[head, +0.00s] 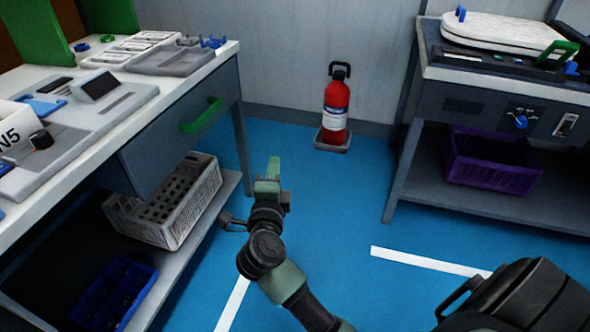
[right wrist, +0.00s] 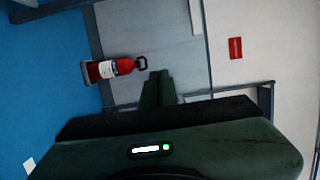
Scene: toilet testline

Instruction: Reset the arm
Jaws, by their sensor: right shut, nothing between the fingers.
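My right gripper (head: 268,172) is in the middle of the head view, held over the blue floor in the aisle between two workbenches. Its fingers are together with nothing between them. In the right wrist view the shut fingers (right wrist: 159,88) point toward the grey wall. The gripper touches nothing that I can see. My left gripper shows in neither view.
The left workbench (head: 150,115) carries trays and devices, with a white crate (head: 205,208) on its lower shelf. A red fire extinguisher (head: 336,108) stands by the back wall. The right bench (head: 425,72) has a purple crate (head: 492,180) below. The floor between is clear.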

